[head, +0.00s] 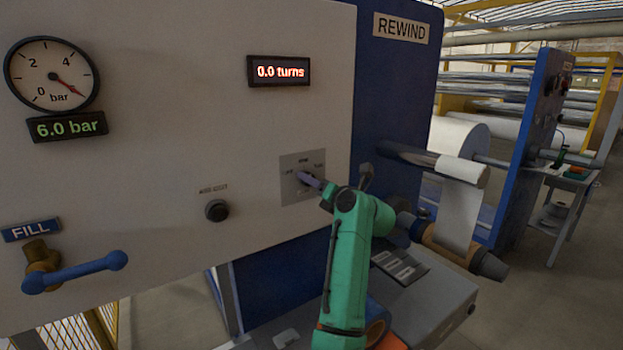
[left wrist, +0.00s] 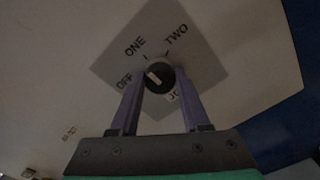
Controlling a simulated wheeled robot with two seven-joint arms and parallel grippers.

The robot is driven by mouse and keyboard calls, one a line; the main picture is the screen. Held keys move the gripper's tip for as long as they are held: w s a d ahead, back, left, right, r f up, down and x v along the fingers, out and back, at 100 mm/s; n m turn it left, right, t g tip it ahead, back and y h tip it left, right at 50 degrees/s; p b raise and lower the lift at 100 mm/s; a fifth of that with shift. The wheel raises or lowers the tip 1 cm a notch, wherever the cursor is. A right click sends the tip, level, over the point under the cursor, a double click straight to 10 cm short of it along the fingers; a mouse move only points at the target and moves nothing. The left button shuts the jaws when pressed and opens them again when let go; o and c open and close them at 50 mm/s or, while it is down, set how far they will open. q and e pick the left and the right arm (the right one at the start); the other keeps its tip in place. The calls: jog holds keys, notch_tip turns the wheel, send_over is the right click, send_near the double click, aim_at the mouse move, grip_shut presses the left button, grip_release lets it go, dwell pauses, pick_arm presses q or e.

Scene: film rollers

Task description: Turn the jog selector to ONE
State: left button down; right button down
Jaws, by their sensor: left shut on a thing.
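The jog selector (left wrist: 160,74) is a small dark round knob with a white mark, on a grey square plate (left wrist: 200,68). The plate reads OFF, ONE and TWO, with another label partly hidden by a finger. The white mark slants to the upper left, towards the OFF and ONE side; I cannot tell exactly where it points. My left gripper (left wrist: 158,88) has its purple fingers on both sides of the knob and is shut on it. In the head view the left gripper (head: 311,182) covers most of the knob on its plate (head: 304,161). My right gripper is not in view.
The light panel carries a pressure gauge (head: 51,75), a "0.0 turns" display (head: 279,71), a black button (head: 217,210) and a blue FILL lever (head: 75,273). Rollers (head: 440,164) stick out right of my arm. A bench (head: 425,310) lies below it.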

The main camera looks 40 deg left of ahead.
pick_arm(q)
jog(key=shift+m, duration=0.3)
jog(key=shift+c, duration=1.9)
grip_release()
jog(key=shift+d, duration=0.1)
